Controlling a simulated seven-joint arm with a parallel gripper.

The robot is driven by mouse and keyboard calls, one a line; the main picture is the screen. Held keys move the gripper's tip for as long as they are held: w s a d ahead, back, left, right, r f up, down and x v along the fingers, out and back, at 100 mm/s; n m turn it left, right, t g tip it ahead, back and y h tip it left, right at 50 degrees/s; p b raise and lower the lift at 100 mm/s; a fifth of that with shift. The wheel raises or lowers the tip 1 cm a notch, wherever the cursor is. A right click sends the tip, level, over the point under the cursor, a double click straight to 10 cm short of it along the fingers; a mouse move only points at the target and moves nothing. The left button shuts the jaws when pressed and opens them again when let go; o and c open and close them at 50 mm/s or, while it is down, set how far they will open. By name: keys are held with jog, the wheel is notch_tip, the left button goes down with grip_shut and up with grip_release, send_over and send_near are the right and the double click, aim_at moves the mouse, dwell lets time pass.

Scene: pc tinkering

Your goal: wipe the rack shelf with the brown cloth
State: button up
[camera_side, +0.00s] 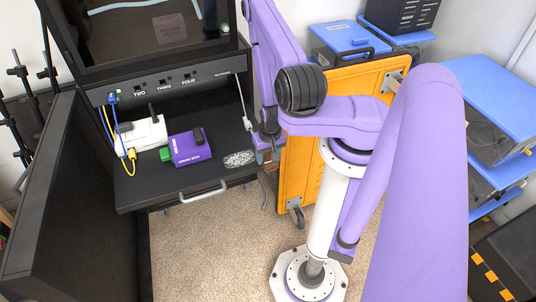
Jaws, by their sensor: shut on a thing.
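The black rack shelf (206,178) is pulled out at the left, with a silver handle on its front edge. A pale speckled patch (240,159) lies on its front right part. My gripper (267,150) points down at the shelf's right edge, just right of the patch. It is shut on the brown cloth (263,157), which shows only as a small brownish piece below the fingers. The arm and fingers hide most of the cloth. I cannot tell whether the cloth touches the shelf.
A white power box (145,133) with blue and yellow cables and a purple box (191,147) with a green connector stand on the shelf's left and middle. The open black rack door (75,200) is at the left. An orange panel (296,180) stands behind my arm.

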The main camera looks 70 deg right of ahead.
jog(key=shift+f, duration=0.6)
jog(key=shift+w+a, duration=0.1)
jog(key=shift+w+a+r, duration=0.1)
jog(key=shift+w+a, duration=0.65)
jog(key=shift+s+d+f, duration=0.25)
jog(key=shift+s+d, duration=0.55)
jog(key=shift+s, duration=0.1)
jog(key=shift+w+a+r, duration=0.1)
jog(key=shift+w+a, duration=0.75)
jog(key=shift+w, duration=0.05)
jog(key=shift+s+d+r, duration=0.15)
jog(key=shift+s+d, duration=0.7)
jog(key=shift+d, duration=0.05)
jog(key=shift+r, duration=0.9)
